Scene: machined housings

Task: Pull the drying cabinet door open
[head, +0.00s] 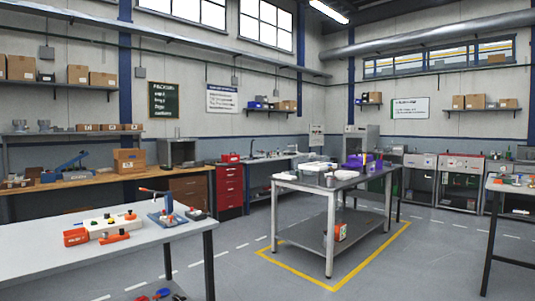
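No cabinet here is clearly marked as the drying cabinet. A tall grey cabinet (361,143) stands by the back corner, behind the central table; its lower part is hidden. A smaller grey box-shaped unit with a dark front (178,153) sits on the wooden bench along the left wall. I cannot tell from this distance whether the door of either is open or shut. Neither of my grippers shows in the head view.
A metal table (325,190) loaded with trays and purple bins stands mid-room inside yellow floor lines. A white-topped table (60,250) with parts is at the near left, another table (511,187) at the right edge. Grey floor (440,255) between them is clear.

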